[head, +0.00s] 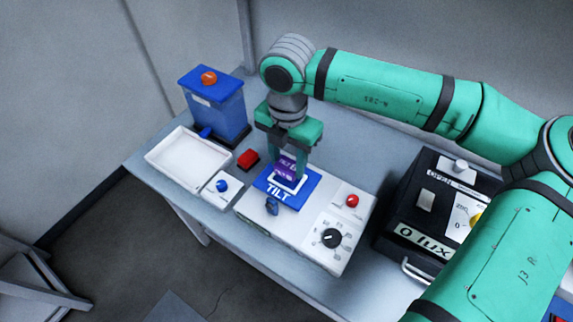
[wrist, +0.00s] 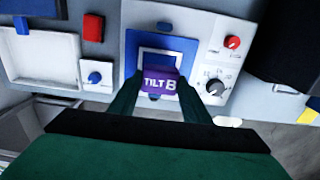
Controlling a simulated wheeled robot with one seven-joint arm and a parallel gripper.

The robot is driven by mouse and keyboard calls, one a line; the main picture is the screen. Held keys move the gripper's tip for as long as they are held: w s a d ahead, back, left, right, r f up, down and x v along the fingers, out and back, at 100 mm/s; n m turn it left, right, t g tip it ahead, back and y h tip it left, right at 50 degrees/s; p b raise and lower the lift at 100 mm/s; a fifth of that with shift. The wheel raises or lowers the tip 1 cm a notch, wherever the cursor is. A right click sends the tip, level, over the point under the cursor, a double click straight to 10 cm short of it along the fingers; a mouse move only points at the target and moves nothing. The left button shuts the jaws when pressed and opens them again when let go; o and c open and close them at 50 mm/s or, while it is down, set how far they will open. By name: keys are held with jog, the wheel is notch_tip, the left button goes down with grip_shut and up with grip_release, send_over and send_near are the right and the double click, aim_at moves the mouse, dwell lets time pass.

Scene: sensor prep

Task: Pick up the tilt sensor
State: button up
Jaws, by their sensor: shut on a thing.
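The tilt sensor is a small purple block (head: 285,166) at the blue pad marked TILT (head: 295,199) on the white instrument box. In the wrist view the purple block (wrist: 160,82) reads "TILT B" and lies over the pad's white-framed square. My gripper (head: 287,172) points down at the pad, with its fingers on both sides of the block. In the wrist view my gripper (wrist: 161,88) is shut on the block. I cannot tell whether the block touches the pad or is a little above it.
A white tray (head: 187,161), a red block (head: 248,159) and a blue container (head: 216,107) stand left. A black case (head: 398,206) stands close on the right.

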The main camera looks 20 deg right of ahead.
jog(key=s+a+r, duration=0.1)
jog(key=s+r, duration=0.8)
jog(key=s, duration=0.4)
jog(key=shift+a, duration=0.4)
jog(key=shift+f, duration=0.1)
